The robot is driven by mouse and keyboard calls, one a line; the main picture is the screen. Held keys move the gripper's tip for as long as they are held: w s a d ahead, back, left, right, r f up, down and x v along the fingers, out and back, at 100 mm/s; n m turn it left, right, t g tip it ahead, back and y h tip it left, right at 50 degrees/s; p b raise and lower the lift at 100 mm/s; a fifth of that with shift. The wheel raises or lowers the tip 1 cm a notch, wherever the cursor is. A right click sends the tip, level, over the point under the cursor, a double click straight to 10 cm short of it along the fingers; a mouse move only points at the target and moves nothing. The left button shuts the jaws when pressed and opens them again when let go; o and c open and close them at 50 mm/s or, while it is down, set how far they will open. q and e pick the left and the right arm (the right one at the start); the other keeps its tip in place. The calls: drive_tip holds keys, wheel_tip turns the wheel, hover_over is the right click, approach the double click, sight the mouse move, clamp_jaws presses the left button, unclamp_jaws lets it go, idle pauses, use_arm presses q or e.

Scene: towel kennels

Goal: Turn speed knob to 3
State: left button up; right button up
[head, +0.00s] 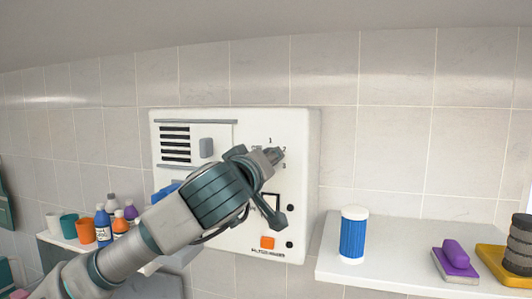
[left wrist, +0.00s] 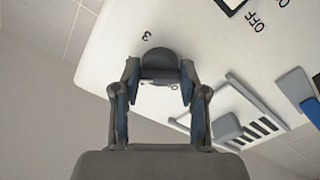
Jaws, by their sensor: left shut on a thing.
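The white control box (head: 300,190) is mounted on the tiled wall; it also shows in the left wrist view (left wrist: 200,40). Digits 1, 2 and 3 are printed around the speed knob's place at its upper right. My left gripper (head: 272,156) is there and mostly hides the knob in the head view. In the left wrist view the dark grey round knob (left wrist: 160,60) sits between the two fingertips of my left gripper (left wrist: 159,80), which is shut on it. The digit 3 is just beyond the knob. I cannot tell where the knob points. My right gripper is not in view.
The right shelf (head: 340,272) holds a blue canister (head: 353,235), a purple-handled brush (head: 455,260) and dark rolls. Bottles and cups stand on the left shelf.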

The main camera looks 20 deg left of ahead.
use_arm(q)
drive_tip(key=m+p, duration=0.3)
drive_tip(key=m, duration=0.3)
drive_tip(key=m+p, duration=0.4)
drive_tip(key=m, duration=0.2)
drive_tip(key=shift+a+f+m, duration=0.1)
drive_tip(key=shift+f+m, duration=0.1)
drive_tip(key=shift+m, duration=0.2)
idle(0.3)
drive_tip(key=o, duration=1.1)
drive_tip(key=shift+w, duration=0.1)
drive_tip(key=shift+o, duration=0.2)
drive_tip(key=shift+r, duration=0.1)
drive_tip(key=s, duration=1.1)
drive_tip(key=shift+s+a, duration=0.35)
drive_tip(key=shift+s, duration=0.05)
